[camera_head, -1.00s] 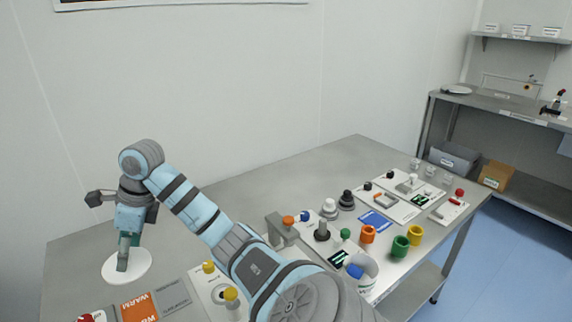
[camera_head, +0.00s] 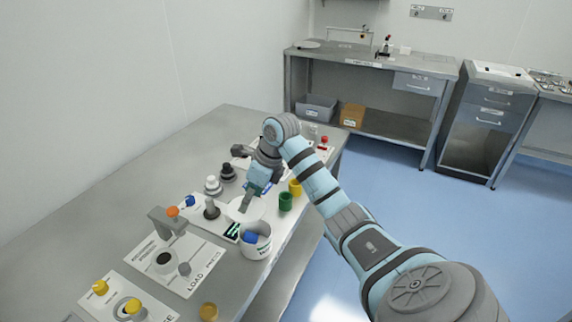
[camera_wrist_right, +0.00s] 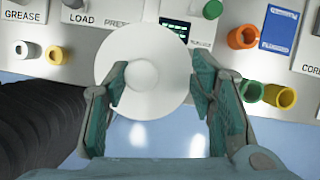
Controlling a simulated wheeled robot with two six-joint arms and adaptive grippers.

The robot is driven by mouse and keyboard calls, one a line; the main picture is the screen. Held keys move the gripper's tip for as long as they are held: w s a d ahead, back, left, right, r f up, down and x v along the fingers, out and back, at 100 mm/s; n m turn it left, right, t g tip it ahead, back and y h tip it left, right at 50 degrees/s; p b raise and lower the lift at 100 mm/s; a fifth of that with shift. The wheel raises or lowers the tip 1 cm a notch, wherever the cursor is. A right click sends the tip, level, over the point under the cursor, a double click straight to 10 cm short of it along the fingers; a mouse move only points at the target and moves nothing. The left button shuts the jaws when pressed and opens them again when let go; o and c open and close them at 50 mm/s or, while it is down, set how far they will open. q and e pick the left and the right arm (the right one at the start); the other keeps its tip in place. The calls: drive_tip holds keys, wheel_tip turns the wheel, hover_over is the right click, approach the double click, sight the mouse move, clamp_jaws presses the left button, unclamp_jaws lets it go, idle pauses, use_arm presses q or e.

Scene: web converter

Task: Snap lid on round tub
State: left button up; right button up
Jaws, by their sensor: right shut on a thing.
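The round white lid (camera_head: 236,213) is a flat disc held level at the fingertips of my right gripper (camera_head: 247,206). In the right wrist view the lid (camera_wrist_right: 150,42) fills the space between the fingers of the right gripper (camera_wrist_right: 160,78), with a small round raised centre. The white round tub (camera_head: 257,247) stands at the bench's front edge with something blue inside its open top. The lid is above and just behind the tub in the head view, apart from it. I cannot make out the tub in the wrist view. My left gripper is not in view.
A grey press fixture (camera_head: 165,222) stands left of the tub on the bench (camera_head: 130,200). Green (camera_head: 285,201) and yellow (camera_head: 295,187) cups stand to its right. Black and white knobs are behind. Blue floor is open beyond the front edge.

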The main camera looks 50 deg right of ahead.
drive_tip(key=shift+s+d+f+m+p, duration=0.2)
drive_tip(key=shift+d+f+m+p, duration=0.1)
drive_tip(key=shift+d+f+p, duration=0.45)
use_arm(q)
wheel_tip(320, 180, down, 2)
drive_tip(key=b, duration=0.5)
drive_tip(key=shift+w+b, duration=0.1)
drive_tip(key=shift+b, duration=0.25)
use_arm(e)
wheel_tip(320, 180, down, 7)
drive_tip(key=shift+r, duration=0.15)
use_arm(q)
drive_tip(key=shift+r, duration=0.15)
use_arm(e)
drive_tip(key=shift+s, duration=0.1)
idle(0.6)
drive_tip(key=o, duration=1.3)
drive_tip(key=shift+c, duration=0.2)
